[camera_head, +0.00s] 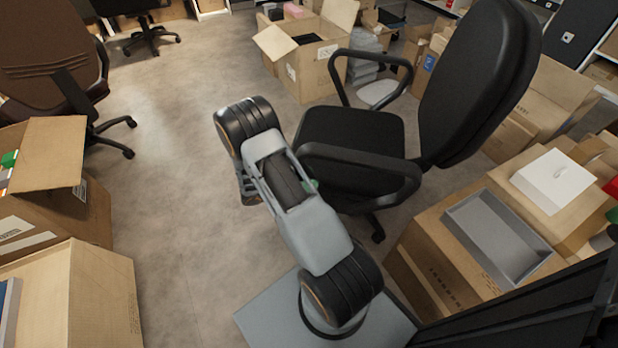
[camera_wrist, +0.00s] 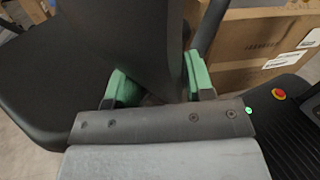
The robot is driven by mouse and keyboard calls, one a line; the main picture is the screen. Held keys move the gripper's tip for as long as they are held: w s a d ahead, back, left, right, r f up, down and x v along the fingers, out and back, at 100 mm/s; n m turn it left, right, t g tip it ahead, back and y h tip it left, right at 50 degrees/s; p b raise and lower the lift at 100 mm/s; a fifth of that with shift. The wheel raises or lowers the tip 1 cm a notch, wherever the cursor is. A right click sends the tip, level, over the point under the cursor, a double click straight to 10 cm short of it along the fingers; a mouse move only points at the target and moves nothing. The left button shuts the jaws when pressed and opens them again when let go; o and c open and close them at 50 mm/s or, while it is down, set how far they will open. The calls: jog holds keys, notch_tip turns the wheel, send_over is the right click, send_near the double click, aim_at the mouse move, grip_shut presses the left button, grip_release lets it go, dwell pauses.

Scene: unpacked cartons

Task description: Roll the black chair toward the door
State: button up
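The black chair (camera_head: 352,135) stands right of centre in the head view. Its tall backrest (camera_head: 482,82) leans to the right, and its near armrest (camera_head: 385,172) faces my arm. In the wrist view, the green fingers of my gripper (camera_wrist: 160,88) sit on either side of a black chair part (camera_wrist: 135,48), apparently the near armrest. That part fills the gap, and the fingers appear shut on it. The chair's wheels are mostly hidden. No door is in view.
An open carton (camera_head: 312,62) stands behind the chair. Cartons with a grey tray (camera_head: 495,235) crowd the right. More cartons (camera_head: 75,295) and a brown chair (camera_head: 55,75) line the left. Bare floor (camera_head: 170,150) runs between, toward another chair (camera_head: 148,30) at the back.

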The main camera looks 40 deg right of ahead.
jog(key=shift+o, duration=0.7)
jog(key=shift+w+a+r, duration=0.1)
jog(key=shift+w+a, duration=0.05)
jog(key=shift+a, duration=0.1)
jog(key=p+v, duration=0.2)
jog(key=v, duration=1.1)
jog(key=s+a+r+m+t+y+p, duration=0.2)
jog(key=r+p, duration=0.7)
jog(key=r, duration=0.7)
jog(key=s+a+r+m+t+y+p, duration=0.1)
jog(key=s+r+m+t+y+p, duration=0.4)
jog(key=r, duration=1.2)
jog(key=s+a+r+m+t+y+p, duration=0.2)
jog(key=s+r+m+y+p, duration=0.3)
jog(key=r+p, duration=0.9)
notch_tip(320, 180, up, 3)
jog(key=m+t+y, duration=0.1)
jog(key=m+y, duration=0.2)
jog(key=y, duration=0.1)
jog(key=shift+a+t+y, duration=0.3)
jog(key=shift+a+y, duration=0.05)
jog(key=shift+y, duration=0.05)
